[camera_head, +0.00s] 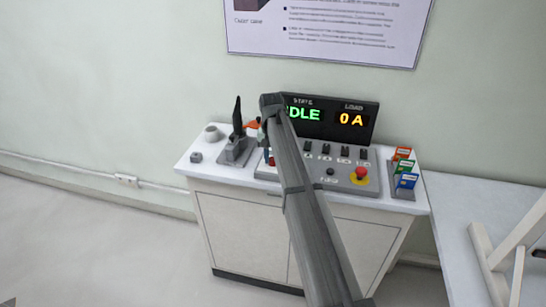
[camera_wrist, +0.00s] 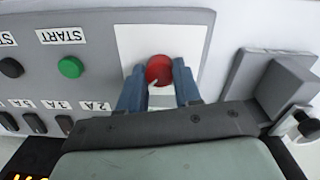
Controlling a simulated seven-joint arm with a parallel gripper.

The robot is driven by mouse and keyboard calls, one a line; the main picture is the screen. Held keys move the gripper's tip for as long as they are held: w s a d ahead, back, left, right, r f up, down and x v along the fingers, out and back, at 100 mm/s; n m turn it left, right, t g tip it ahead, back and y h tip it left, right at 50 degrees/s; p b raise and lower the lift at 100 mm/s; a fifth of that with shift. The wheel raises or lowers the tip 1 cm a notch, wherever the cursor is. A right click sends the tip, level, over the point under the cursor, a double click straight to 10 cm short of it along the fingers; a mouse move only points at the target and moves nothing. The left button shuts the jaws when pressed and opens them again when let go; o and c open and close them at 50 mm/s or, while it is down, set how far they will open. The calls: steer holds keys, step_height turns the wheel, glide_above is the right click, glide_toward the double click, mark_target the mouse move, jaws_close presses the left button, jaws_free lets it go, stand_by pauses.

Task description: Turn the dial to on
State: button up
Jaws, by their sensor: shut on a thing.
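The dial (camera_wrist: 159,69) is a round red knob on a white plate (camera_wrist: 128,40) at the end of the grey control panel. It shows in the wrist view, with a small pale mark near its lower left edge. My gripper (camera_wrist: 158,78) has its two blue fingers on either side of the knob, shut on it. The lower part of the knob is partly hidden by the gripper. No on or off label is readable near it. In the head view my arm covers most of this end of the panel.
A display (camera_head: 335,118) reads "DLE", its first letter hidden, and "0 A". The panel has a green START button (camera_wrist: 70,67), a black button (camera_wrist: 11,68), several small switches and a red emergency button (camera_head: 361,173). A grey lever block (camera_wrist: 287,85) stands beside the panel.

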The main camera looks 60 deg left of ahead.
mark_target(272, 159)
stand_by(0.3)
steer(key=o, duration=1)
steer(key=shift+o, duration=0.2)
steer(key=shift+r, duration=0.15)
step_height(272, 159, up, 14)
steer(key=shift+a+f, duration=0.15)
steer(key=shift+f, duration=0.1)
steer(key=shift+s, duration=0.15)
